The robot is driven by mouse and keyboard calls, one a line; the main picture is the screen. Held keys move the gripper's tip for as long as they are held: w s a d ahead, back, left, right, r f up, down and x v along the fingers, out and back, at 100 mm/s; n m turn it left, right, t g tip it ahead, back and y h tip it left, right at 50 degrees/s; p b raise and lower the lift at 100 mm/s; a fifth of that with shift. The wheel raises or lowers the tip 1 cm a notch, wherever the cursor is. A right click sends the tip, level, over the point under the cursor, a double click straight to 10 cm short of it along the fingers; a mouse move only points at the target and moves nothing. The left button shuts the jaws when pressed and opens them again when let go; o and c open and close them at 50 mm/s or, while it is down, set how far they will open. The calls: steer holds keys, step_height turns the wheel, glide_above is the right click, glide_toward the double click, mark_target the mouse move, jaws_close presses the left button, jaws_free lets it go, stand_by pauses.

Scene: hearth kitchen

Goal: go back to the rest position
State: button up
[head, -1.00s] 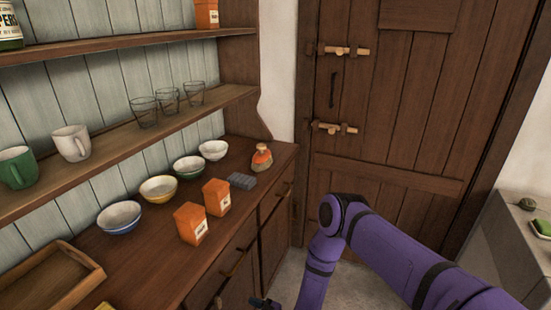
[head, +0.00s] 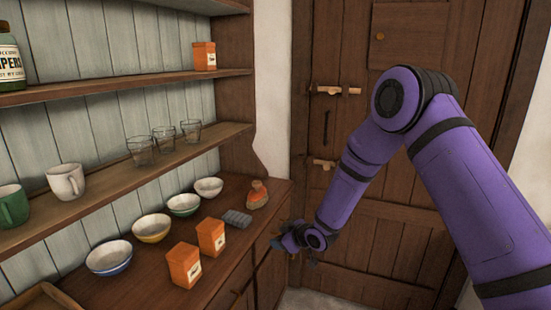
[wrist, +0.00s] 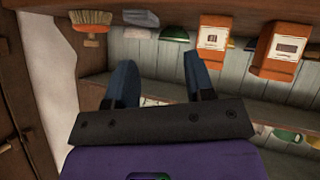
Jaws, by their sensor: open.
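My gripper (head: 284,240) is at the front edge of the dresser counter, to the right of two orange boxes, at the end of my purple arm. In the wrist view my gripper (wrist: 160,78) shows two dark fingers spread apart with nothing held between them. The dresser shelves lie beyond the fingers there.
The dresser counter (head: 140,285) carries orange boxes (head: 184,265) (head: 211,237), several bowls (head: 151,228), a grey ridged block (head: 236,218) and an orange brush (head: 258,195). Glasses (head: 164,140) and mugs (head: 66,181) stand on a shelf. A wooden door (head: 340,110) is behind my arm.

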steer(key=s+d+r+m+h, duration=0.1)
steer(key=d+r+h, duration=0.1)
steer(key=d+r, duration=0.45)
steer(key=s+d+r+m+h, duration=0.1)
steer(key=d+r+h, duration=0.15)
steer(key=r, duration=0.65)
steer(key=s+d+r+m+h, duration=0.3)
steer(key=s+d+r+m, duration=0.1)
steer(key=s+d+r, duration=0.8)
steer(key=s+d+r+m+g, duration=0.1)
steer(key=s+d+r+m, duration=0.1)
steer(key=s, duration=0.7)
steer(key=s+d+r+m+g, duration=0.1)
steer(key=s+d+r+m, duration=0.1)
steer(key=s, duration=0.7)
steer(key=s+d+r+m, duration=0.2)
steer(key=s+d+r, duration=0.1)
steer(key=s, duration=0.7)
steer(key=shift+d+r+m+g+h, duration=0.3)
steer(key=shift+d+r+g+h, duration=0.1)
steer(key=shift+r, duration=0.15)
